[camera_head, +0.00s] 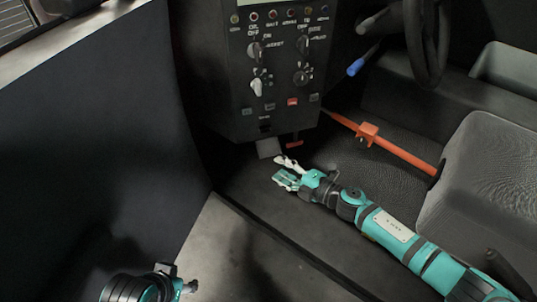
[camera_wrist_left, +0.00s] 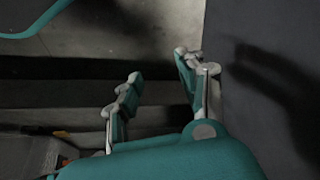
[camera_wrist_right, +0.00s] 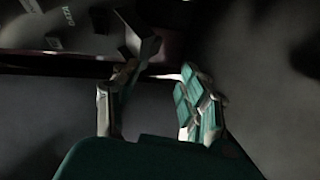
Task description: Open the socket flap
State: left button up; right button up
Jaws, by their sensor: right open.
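A black control panel (camera_head: 275,80) with knobs and indicator lights stands at the top centre of the head view. A small grey plate, which looks like the socket flap (camera_head: 268,147), is at its lower edge; whether it is open or shut I cannot tell. A grey block-like part, perhaps the same flap, shows in the right wrist view (camera_wrist_right: 142,38). My right gripper (camera_head: 284,172) is open and empty, just below the plate, with the left finger close to the block in the wrist view. My left gripper (camera_wrist_left: 160,80) is open and empty, low at the left, far from the panel.
A red part (camera_head: 293,144) is beside the plate under the panel. An orange bar (camera_head: 400,150) runs from the panel to the grey seat (camera_head: 487,185). A steering wheel (camera_head: 425,45) and a blue-tipped lever (camera_head: 357,66) are at upper right. A dark wall (camera_head: 90,130) fills the left.

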pick_arm(q)
jog(key=shift+w+d+r+t+h+b, duration=1.3)
jog(key=shift+w+d+r+t+b, duration=0.9)
jog(key=shift+w+r+t, duration=3.65)
pick_arm(e)
jog(key=shift+s+d+f, duration=0.8)
jog(key=shift+d+f, duration=0.2)
jog(key=shift+d, duration=0.25)
jog(key=shift+s+d+f, duration=0.85)
jog(key=shift+d+f, duration=0.2)
jog(key=shift+d, duration=0.2)
jog(key=shift+s+d+f, duration=0.8)
jog(key=shift+d+f, duration=0.2)
jog(key=shift+d, duration=0.25)
jog(key=shift+s+d+f+b, duration=0.3)
jog(key=shift+d+f+b, duration=0.15)
jog(key=shift+d, duration=0.05)
pick_arm(q)
notch_tip(320, 180, up, 8)
jog(key=w+d+t+h, duration=0.2)
jog(key=t, duration=0.2)
jog(key=shift+w+m+b, duration=0.25)
jog(key=shift+m+b, duration=0.1)
jog(key=shift+m, duration=0.05)
pick_arm(e)
jog(key=shift+s+d+f, duration=0.35)
jog(key=shift+d, duration=0.25)
pick_arm(q)
jog(key=shift+d+f, duration=0.1)
jog(key=shift+f, duration=0.1)
